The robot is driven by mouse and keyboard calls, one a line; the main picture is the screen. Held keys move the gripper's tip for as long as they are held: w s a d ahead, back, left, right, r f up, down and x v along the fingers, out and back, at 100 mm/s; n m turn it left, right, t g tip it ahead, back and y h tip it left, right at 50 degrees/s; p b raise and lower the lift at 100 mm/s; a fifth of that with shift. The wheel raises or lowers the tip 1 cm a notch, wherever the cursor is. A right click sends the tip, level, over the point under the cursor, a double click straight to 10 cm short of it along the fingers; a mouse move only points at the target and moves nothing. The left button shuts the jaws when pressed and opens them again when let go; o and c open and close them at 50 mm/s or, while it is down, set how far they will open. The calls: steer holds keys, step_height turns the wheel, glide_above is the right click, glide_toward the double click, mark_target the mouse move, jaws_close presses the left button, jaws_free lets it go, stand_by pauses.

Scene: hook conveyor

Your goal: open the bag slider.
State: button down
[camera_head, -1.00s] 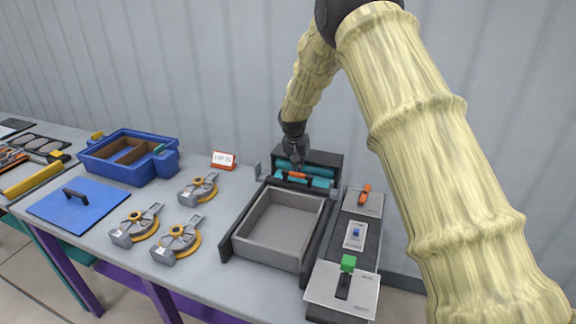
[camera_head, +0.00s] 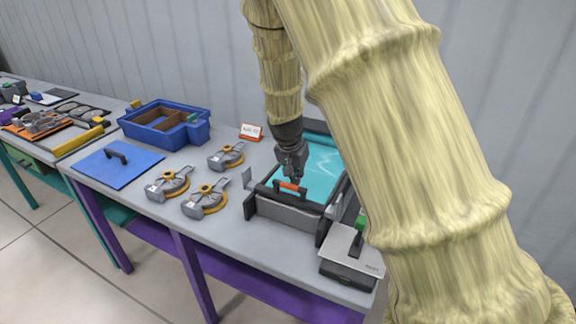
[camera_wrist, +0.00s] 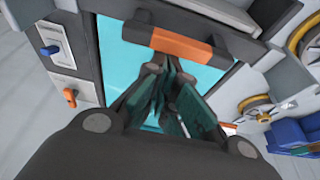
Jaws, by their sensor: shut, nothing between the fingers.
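A teal sliding sheet (camera_head: 318,160) lies stretched over the grey open-top tray (camera_head: 284,212). Its front bar carries a black handle with an orange grip (camera_head: 289,186), standing near the tray's front edge. In the wrist view the orange grip (camera_wrist: 180,46) is at the top, with the teal sheet (camera_wrist: 112,60) beside and below it. My gripper (camera_head: 292,176) points down at the handle from just behind it. Its fingers (camera_wrist: 167,78) are shut with nothing held, close to the grip; whether they touch it I cannot tell. The tray's inside is hidden under the sheet.
My arm hides the area right of the tray. The wrist view shows a blue switch (camera_wrist: 50,50) and an orange lever (camera_wrist: 70,96) there. A metal-topped box (camera_head: 350,258) stands front right. Grey-and-orange hooks (camera_head: 206,200), a blue lid (camera_head: 118,163) and a blue bin (camera_head: 165,125) lie left.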

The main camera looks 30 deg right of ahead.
mark_target(292, 186)
steer(key=shift+s+a, duration=0.8)
steer(key=shift+a, duration=0.2)
steer(key=shift+r, duration=0.1)
steer(key=shift+p+v, duration=0.8)
steer(key=p+v, duration=0.5)
steer(key=v, duration=0.3)
steer(key=shift+p, duration=0.4)
